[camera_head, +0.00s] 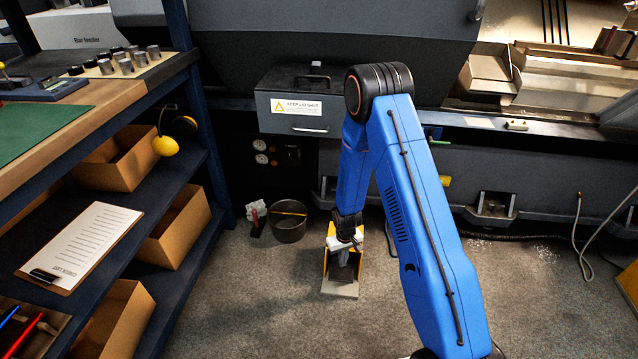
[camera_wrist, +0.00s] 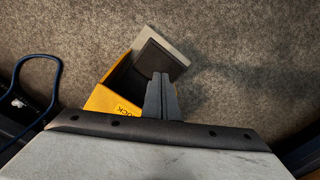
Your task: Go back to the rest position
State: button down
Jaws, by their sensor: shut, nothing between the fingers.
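My blue arm reaches down over the floor in the head view, with my gripper (camera_head: 343,258) low and close to the floor. In the wrist view my gripper's fingers (camera_wrist: 162,85) are together, with nothing seen between them. Below and beyond the fingers is a yellow holder (camera_wrist: 112,90) with dark lettering, partly hidden by my gripper, and a light grey plate with a dark top (camera_wrist: 165,52) at its end. The same yellow holder (camera_head: 327,264) shows on the floor in the head view. Whether the fingers touch it I cannot tell.
A dark round bucket (camera_head: 288,228) stands left of the holder. A shelf unit (camera_head: 208,140) with boxes and a clipboard (camera_head: 80,245) is at the left. A grey lidded box (camera_head: 300,100) and the machine (camera_head: 540,165) stand behind my arm. Floor in front is clear.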

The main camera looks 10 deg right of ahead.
jog(key=shift+r, duration=0.1)
jog(key=s+d+r+m+t, duration=0.1)
jog(key=s+d+r, duration=0.15)
jog(key=r, duration=1.55)
jog(key=s+d+r+t, duration=0.1)
jog(key=s+r, duration=0.2)
jog(key=r, duration=1.4)
jog(key=s+d+r+t, duration=0.1)
jog(key=s+d+r, duration=0.1)
jog(key=s+r, duration=1.05)
jog(key=s+r+t, duration=0.1)
jog(key=s+r, duration=0.2)
jog(key=s, duration=0.4)
jog(key=s+d+r+m, duration=0.1)
jog(key=s+r, duration=0.3)
jog(key=s, duration=0.4)
jog(key=shift+s+d+t, duration=0.2)
jog(key=shift+d+t, duration=0.05)
jog(key=shift+t, duration=0.15)
